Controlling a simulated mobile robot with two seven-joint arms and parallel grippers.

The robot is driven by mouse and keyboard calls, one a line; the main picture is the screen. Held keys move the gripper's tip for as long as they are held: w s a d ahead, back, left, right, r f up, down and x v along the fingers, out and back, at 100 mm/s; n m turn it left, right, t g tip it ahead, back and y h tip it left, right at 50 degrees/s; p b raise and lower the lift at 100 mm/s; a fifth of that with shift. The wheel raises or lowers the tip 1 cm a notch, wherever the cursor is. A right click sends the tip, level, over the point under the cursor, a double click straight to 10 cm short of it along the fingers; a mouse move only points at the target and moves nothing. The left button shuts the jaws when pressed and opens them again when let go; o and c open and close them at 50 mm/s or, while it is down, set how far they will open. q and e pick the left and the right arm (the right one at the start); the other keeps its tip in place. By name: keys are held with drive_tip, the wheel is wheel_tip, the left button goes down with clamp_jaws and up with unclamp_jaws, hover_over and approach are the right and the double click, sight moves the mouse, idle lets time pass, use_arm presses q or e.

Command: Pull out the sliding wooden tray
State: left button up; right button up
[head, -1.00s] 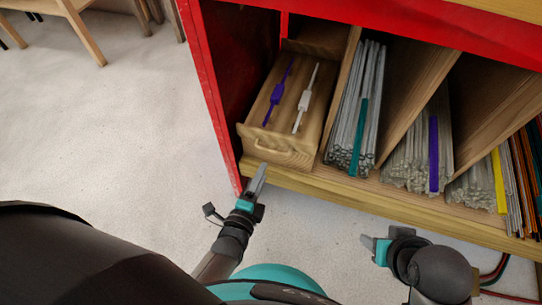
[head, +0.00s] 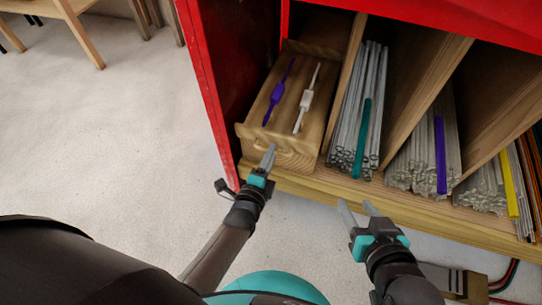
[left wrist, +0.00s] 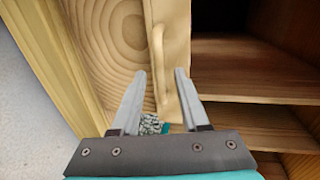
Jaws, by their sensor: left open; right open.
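The wooden tray (head: 250,134) sits in the leftmost bay of the red cabinet, with a purple tool (head: 277,94) and a white tool (head: 305,100) lying in it. Its front handle (head: 262,147) is partly hidden by my left gripper in the head view. In the left wrist view the handle (left wrist: 158,50) runs along the tray front, just beyond and between the fingertips. My left gripper (head: 270,157) is open at the handle; it also shows in the left wrist view (left wrist: 160,75). I cannot tell whether it touches. My right gripper (head: 354,207) is open and empty, below the shelf edge.
The red side panel (head: 208,95) is close left of the tray.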

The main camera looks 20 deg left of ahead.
use_arm(q)
drive_tip(key=shift+w+f, duration=0.1)
drive_tip(key=shift+w, duration=0.25)
drive_tip(key=shift+c, duration=0.3)
clamp_jaws()
idle(1.1)
